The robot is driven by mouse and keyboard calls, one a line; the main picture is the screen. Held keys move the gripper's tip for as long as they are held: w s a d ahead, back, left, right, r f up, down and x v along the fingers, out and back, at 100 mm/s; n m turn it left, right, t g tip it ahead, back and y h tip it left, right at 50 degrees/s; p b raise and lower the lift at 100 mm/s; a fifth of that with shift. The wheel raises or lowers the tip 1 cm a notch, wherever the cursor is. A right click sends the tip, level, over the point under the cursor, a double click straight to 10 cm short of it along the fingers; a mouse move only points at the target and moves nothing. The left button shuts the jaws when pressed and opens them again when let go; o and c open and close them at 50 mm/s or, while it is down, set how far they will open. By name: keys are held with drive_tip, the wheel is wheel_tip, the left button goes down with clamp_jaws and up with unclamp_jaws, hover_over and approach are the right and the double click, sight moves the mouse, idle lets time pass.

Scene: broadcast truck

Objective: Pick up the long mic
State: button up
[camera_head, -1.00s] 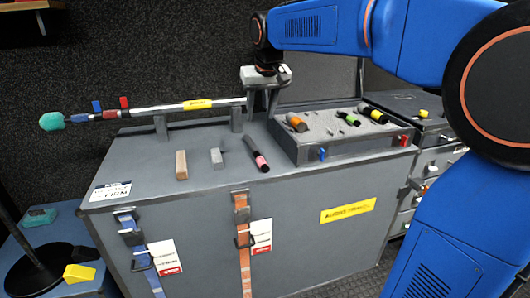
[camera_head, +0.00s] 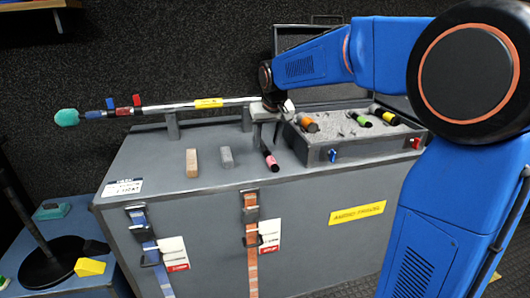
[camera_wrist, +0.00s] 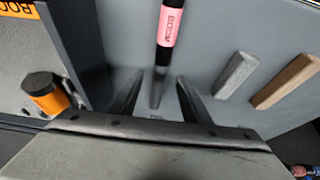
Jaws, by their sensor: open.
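A long black mic with a pink band (camera_head: 271,163) lies on top of the grey case. In the wrist view the pink-banded mic (camera_wrist: 171,25) runs down the middle, its narrower grey end between the fingertips. My gripper (camera_head: 266,143) is above the case top, over the mic's far part, and hides some of it in the head view. In the wrist view my gripper (camera_wrist: 157,92) is open, one finger on each side of the mic's line, with nothing held. I cannot tell the exact height of the fingertips above the mic.
A wooden block (camera_head: 192,163) and a grey block (camera_head: 227,157) lie left of the mic. An open foam tray (camera_head: 330,150) with orange, green and yellow banded mics stands close on the right. A boom pole (camera_head: 180,107) rests on stands behind.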

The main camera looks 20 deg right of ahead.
sight(265, 149)
drive_tip(key=x, duration=0.4)
drive_tip(key=shift+f, duration=0.25)
drive_tip(key=shift+c, duration=0.6)
drive_tip(key=shift+a, duration=0.1)
clamp_jaws()
